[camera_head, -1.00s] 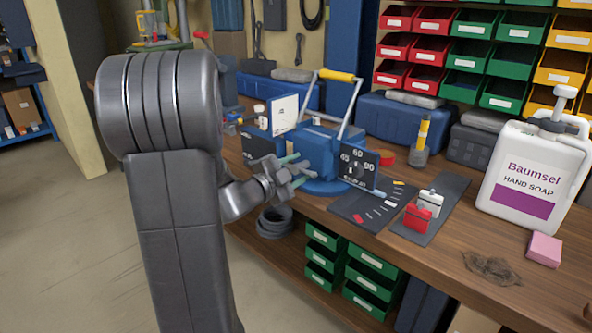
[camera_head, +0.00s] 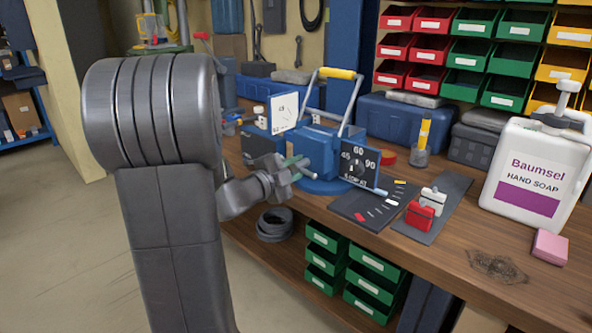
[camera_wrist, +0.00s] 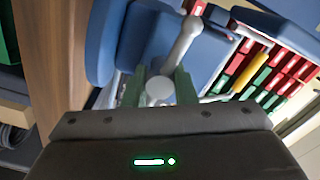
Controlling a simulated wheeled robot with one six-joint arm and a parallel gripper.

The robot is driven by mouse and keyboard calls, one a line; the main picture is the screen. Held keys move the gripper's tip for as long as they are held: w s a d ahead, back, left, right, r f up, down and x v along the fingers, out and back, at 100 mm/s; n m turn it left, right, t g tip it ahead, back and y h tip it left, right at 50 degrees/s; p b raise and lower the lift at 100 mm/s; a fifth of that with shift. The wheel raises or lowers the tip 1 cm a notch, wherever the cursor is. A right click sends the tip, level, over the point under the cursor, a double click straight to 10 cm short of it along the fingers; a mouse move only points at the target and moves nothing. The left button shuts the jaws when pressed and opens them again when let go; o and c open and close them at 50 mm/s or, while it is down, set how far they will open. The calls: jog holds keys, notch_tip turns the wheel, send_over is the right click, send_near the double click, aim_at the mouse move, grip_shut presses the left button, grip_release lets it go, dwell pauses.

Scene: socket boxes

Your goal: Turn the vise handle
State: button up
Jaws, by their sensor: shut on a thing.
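The blue vise (camera_head: 320,150) stands on the wooden bench, with a yellow-gripped carry bar over it and a dark dial plate marked 45, 60 and 90 at its right. My gripper (camera_head: 286,170) is at the vise's near side. In the wrist view my gripper (camera_wrist: 159,88) has its green fingers shut on the vise handle (camera_wrist: 180,44), one on each side of its round grey end. The grey bar slants up and right from there, in front of the blue body. In the head view my gripper hides most of the handle.
A white soap jug (camera_head: 530,170) and a pink block (camera_head: 550,246) stand at the right. Small red and white boxes (camera_head: 420,214) sit on a dark strip right of the vise. My arm fills the left.

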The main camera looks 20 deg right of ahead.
jog(key=o, duration=1)
jog(key=shift+a, duration=0.15)
jog(key=p+v, duration=0.1)
jog(key=v, duration=1.2)
jog(key=shift+s+a+f, duration=0.1)
jog(key=shift+s+a, duration=0.1)
jog(key=shift+a, duration=0.1)
jog(key=shift+d, duration=0.1)
jog(key=b+x, duration=0.1)
jog(key=x, duration=1.2)
jog(key=shift+w+d, duration=0.2)
jog(key=shift+d, duration=0.15)
jog(key=shift+a, duration=0.15)
